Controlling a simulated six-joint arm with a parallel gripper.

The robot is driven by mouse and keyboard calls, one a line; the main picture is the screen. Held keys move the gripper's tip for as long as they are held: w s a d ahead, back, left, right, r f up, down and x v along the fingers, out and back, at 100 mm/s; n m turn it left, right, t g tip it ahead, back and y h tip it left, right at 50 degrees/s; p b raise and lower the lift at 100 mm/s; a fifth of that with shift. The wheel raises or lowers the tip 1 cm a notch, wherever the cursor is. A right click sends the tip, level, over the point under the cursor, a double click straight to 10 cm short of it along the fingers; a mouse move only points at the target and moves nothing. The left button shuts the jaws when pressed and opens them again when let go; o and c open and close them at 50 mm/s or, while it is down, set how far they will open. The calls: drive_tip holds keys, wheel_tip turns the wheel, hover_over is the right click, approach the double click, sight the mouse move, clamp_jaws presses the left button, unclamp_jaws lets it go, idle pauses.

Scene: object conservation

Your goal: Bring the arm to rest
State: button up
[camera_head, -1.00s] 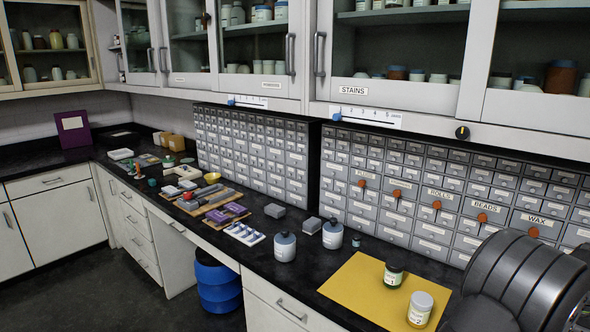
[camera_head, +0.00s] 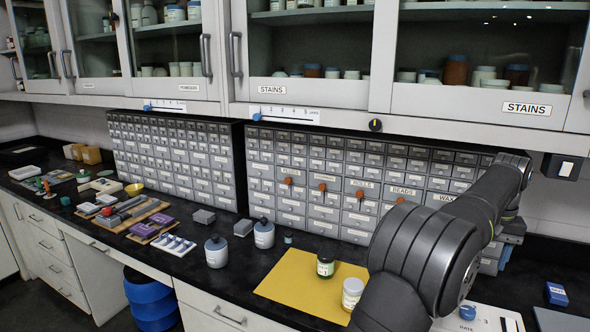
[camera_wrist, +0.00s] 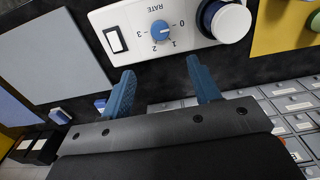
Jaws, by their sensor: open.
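My gripper (camera_wrist: 160,66) shows in the wrist view with its two blue fingers spread apart and nothing between them. It is over the black counter, near a white control box (camera_wrist: 125,38) with a blue RATE dial. In the head view my dark grey arm (camera_head: 440,235) stands at the right, in front of the drawers. The gripper itself cannot be made out there. The arm hides part of the yellow mat's right side and the drawers behind.
A yellow mat (camera_head: 285,287) holds a green jar (camera_head: 325,266) and a pale-lidded jar (camera_head: 352,291), close to my arm. Two grey bottles (camera_head: 216,251) stand left of it. Drawer cabinets (camera_head: 325,180) and wall cupboards (camera_head: 300,45) line the back. A blue box (camera_head: 556,294) lies far right.

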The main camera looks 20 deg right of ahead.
sight(469, 310)
wheel_tip(469, 310, down, 15)
drive_tip(key=shift+f, duration=0.15)
drive_tip(key=shift+f+m, duration=0.15)
drive_tip(key=shift+m, duration=0.15)
drive_tip(key=m, duration=1.1)
drive_tip(key=shift+r+m, duration=0.2)
drive_tip(key=shift+m, duration=0.1)
drive_tip(key=shift+r, duration=0.55)
drive_tip(key=shift+f, duration=0.75)
drive_tip(key=n, duration=0.5)
drive_tip(key=shift+r, duration=0.1)
drive_tip(key=n, duration=0.4)
